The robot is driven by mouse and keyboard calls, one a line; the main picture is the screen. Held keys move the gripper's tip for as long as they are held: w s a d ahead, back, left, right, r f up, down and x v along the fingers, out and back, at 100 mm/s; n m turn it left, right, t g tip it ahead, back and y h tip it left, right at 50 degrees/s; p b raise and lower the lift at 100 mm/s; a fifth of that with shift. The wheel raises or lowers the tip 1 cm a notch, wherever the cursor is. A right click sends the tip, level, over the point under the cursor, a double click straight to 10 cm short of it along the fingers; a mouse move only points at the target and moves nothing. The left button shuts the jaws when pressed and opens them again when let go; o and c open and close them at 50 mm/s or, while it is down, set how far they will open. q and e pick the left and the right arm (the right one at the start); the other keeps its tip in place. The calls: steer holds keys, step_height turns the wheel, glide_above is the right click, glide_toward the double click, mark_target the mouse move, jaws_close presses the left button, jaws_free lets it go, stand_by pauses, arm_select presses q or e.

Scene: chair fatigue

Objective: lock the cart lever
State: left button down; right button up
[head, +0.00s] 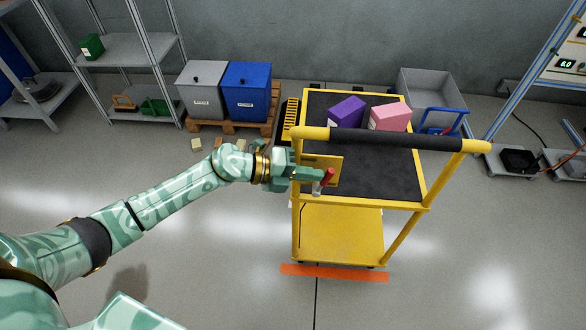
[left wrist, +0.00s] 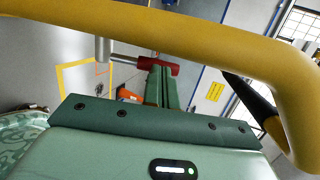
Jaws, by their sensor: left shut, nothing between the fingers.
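The yellow cart (head: 340,238) stands ahead of me with a black handle grip (head: 395,140) across its near side. Its lever has a red handle (head: 327,177) at the cart's near left, beside a yellow plate (head: 333,166). In the left wrist view the red handle (left wrist: 158,65) sits on a thin metal rod from a grey post (left wrist: 103,48). My left gripper (head: 316,173) is shut and empty, its fingertips at the red handle. In the left wrist view its fingers (left wrist: 164,80) lie together against or just short of the handle; I cannot tell if they touch. My right gripper is not in view.
A purple box (head: 347,112) and a pink box (head: 389,117) lie on the cart's dark top. The yellow handle bar (left wrist: 200,38) crosses close above my left gripper. Grey and blue bins (head: 247,92) stand behind left. An orange strip (head: 333,273) marks the floor under the cart.

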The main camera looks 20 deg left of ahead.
arm_select(q)
steer(key=shift+s+d+r+p+x, duration=0.15)
steer(key=shift+p+x, duration=0.3)
steer(key=shift+x, duration=0.45)
steer(key=shift+s+d+r+p+x, duration=0.1)
steer(key=shift+p+x, duration=0.3)
steer(key=shift+x, duration=0.5)
steer(key=shift+s+d+r+p+x, duration=0.15)
steer(key=shift+p+x, duration=0.3)
steer(key=shift+x, duration=0.45)
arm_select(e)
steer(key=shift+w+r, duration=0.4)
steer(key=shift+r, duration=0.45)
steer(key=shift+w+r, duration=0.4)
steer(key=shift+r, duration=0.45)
arm_select(q)
steer(key=shift+d+f, duration=0.1)
steer(key=p, duration=0.3)
glide_toward(329, 179)
steer(key=v, duration=0.5)
steer(key=shift+w, duration=0.1)
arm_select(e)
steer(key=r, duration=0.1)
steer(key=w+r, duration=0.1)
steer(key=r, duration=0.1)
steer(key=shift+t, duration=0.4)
